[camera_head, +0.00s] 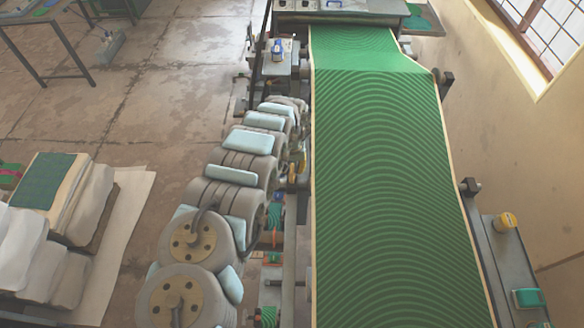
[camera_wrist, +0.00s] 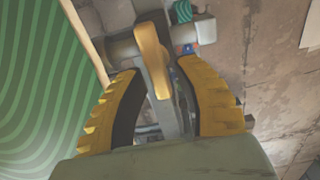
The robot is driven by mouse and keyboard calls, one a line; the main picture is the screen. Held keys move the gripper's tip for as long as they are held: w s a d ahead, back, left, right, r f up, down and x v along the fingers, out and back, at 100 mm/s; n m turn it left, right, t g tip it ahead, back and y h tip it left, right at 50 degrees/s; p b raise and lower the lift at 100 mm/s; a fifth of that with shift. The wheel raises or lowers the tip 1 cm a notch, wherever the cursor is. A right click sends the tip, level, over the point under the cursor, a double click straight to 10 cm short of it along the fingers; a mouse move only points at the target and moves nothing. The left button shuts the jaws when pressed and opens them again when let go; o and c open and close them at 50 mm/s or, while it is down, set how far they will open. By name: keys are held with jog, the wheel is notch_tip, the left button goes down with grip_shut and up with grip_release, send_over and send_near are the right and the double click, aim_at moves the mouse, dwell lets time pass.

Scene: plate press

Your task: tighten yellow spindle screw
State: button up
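The yellow spindle screw (camera_wrist: 152,55) shows in the wrist view as a yellow-orange bar-shaped handle on a grey metal part beside the green patterned sheet. My gripper (camera_wrist: 160,72) has two yellow ridged fingers, spread apart on either side of the handle. Gaps show between the handle and both fingers, so the gripper is open and holds nothing. The handle's upper part lies at or beyond the fingertips; its depth relative to them is hard to tell. In the head view my arm runs along the left side of the sheet, and my gripper cannot be made out there.
The long green sheet (camera_head: 385,170) fills the middle of the head view. A yellow knob (camera_head: 505,222) and a green-handled part (camera_head: 528,298) sit on its right side. Stacked bundles (camera_head: 60,215) lie at lower left. Floor at upper left is mostly clear.

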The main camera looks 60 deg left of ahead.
grip_shut()
